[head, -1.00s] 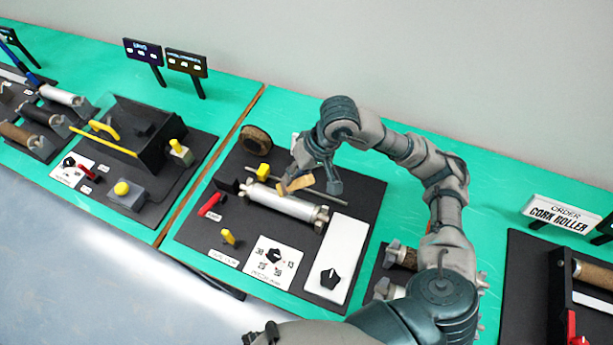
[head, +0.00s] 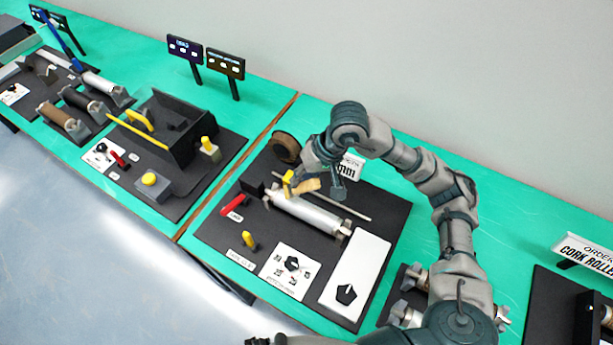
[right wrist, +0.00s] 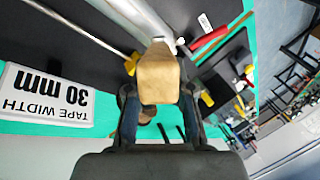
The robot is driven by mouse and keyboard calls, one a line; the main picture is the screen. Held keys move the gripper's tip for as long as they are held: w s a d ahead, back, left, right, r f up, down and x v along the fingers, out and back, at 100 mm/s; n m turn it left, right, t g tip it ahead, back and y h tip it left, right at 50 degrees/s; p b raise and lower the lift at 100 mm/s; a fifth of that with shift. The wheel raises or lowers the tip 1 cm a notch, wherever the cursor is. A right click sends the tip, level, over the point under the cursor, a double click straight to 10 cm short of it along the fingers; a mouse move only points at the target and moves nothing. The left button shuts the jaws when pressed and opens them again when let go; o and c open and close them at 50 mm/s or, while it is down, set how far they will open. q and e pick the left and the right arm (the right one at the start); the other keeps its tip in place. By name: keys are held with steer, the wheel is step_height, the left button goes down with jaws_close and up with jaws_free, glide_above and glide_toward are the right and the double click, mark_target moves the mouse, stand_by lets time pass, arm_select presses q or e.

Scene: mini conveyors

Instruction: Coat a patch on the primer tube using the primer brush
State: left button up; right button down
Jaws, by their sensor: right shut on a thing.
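My right gripper (head: 322,184) is shut on a tan, block-shaped tool, which I take as the primer brush (head: 305,187). In the right wrist view the brush (right wrist: 158,78) sits between the two dark fingers, its far end pointing at a silver tube (right wrist: 145,18). In the head view this tube (head: 310,214) lies clamped on a dark board, and the brush is over its left part. I cannot tell whether brush and tube touch. No coated patch can be made out on the tube.
A thin rod (head: 345,206) lies behind the tube. A red lever (head: 233,205), yellow knob (head: 249,241), dial plate (head: 288,270) and white plate (head: 358,267) surround it. A brown roll (head: 286,147) and a tape-width sign (right wrist: 48,97) stand behind.

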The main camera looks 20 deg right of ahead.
steer(key=shift+a+r, duration=0.15)
steer(key=shift+r, duration=0.15)
arm_select(q)
steer(key=p, duration=0.1)
steer(key=r, duration=0.1)
steer(key=r+p, duration=0.1)
steer(key=shift+w+d+r+p, duration=0.15)
steer(key=shift+w+d+p, duration=0.1)
steer(key=shift+d+p, duration=0.1)
arm_select(e)
steer(key=r, duration=0.5)
steer(key=shift+d+r, duration=0.15)
steer(key=shift+d, duration=0.1)
steer(key=shift+w+a, duration=0.1)
arm_select(q)
steer(key=shift+w+r+p, duration=0.2)
steer(key=shift+r+p, duration=0.2)
steer(key=shift+r, duration=0.05)
steer(key=shift+w+r+p, duration=0.2)
steer(key=shift+r+p, duration=0.15)
steer(key=shift+r, duration=0.1)
arm_select(e)
steer(key=r, duration=0.3)
steer(key=shift+d, duration=0.25)
steer(key=shift+a, duration=0.1)
